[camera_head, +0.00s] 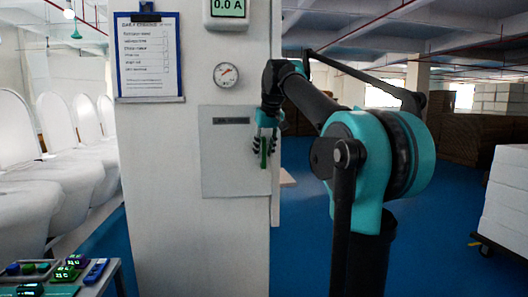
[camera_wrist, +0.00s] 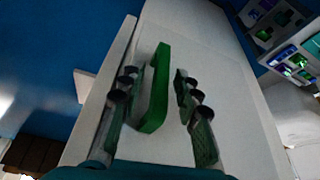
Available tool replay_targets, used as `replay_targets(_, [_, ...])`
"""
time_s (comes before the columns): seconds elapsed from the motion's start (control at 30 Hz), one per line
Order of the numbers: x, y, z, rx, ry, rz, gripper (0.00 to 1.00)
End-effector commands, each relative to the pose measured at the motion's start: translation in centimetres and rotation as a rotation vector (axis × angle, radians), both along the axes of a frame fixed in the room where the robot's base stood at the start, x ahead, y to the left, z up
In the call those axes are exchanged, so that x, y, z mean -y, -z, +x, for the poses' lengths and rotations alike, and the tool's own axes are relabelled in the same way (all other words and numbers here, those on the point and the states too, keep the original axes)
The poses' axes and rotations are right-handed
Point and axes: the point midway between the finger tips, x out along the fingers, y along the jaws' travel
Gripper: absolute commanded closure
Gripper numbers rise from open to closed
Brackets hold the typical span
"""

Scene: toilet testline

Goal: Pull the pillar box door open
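The pillar box door (camera_head: 222,168) is a pale grey panel on the front of the white pillar, with a dark label strip near its top. It looks closed. Its green handle (camera_wrist: 157,90) is a vertical bar that stands between my gripper's fingers in the wrist view. My gripper (camera_head: 265,147) is at the right side of the door in the head view, in front of the handle. In the wrist view my gripper (camera_wrist: 158,115) is open, with a visible gap between each finger and the handle. The handle is partly hidden by my gripper in the head view.
A clipboard (camera_head: 148,55), a round gauge (camera_head: 227,75) and a green display (camera_head: 227,8) are on the pillar above the door. White toilets (camera_head: 30,180) stand at left. A small table (camera_head: 92,285) with coloured parts is at lower left.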

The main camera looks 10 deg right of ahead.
Motion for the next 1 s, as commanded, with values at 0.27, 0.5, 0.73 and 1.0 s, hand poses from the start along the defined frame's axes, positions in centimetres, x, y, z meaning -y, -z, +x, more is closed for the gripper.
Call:
replay_targets(0.27, [-0.02,0.23,0.1,0.0,0.0,0.0,0.67])
replay_targets(0.5, [-0.01,0.21,0.1,0.0,0.0,0.0,0.92])
replay_targets(0.73, [-0.01,0.2,0.09,0.0,0.0,0.0,1.0])
replay_targets(1.0, [-0.03,0.19,0.02,0.0,0.003,0.0,1.0])
